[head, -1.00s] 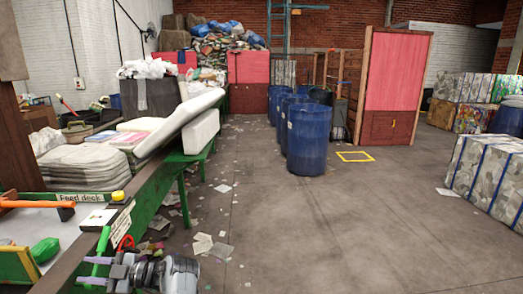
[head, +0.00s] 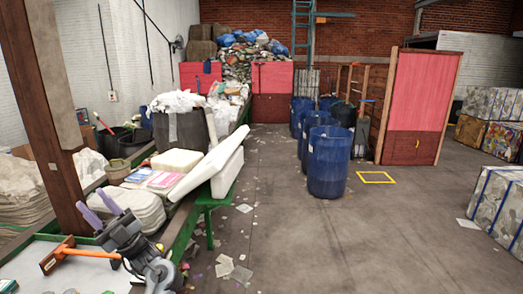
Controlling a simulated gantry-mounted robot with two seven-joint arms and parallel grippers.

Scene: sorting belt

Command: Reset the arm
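My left gripper (head: 93,200) shows at the lower left in the head view, with two purple fingers pointing up and to the left. The fingers are apart, and I see nothing between them. It stands over the far edge of the pale deck, beside the wooden post. My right gripper is not in view.
A brown post (head: 62,150) rises left of the gripper. White foam blocks (head: 210,160) lie along the green-framed belt beyond. Blue barrels (head: 328,163) stand on the floor ahead. The middle and right floor is largely clear, with scattered paper near the belt.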

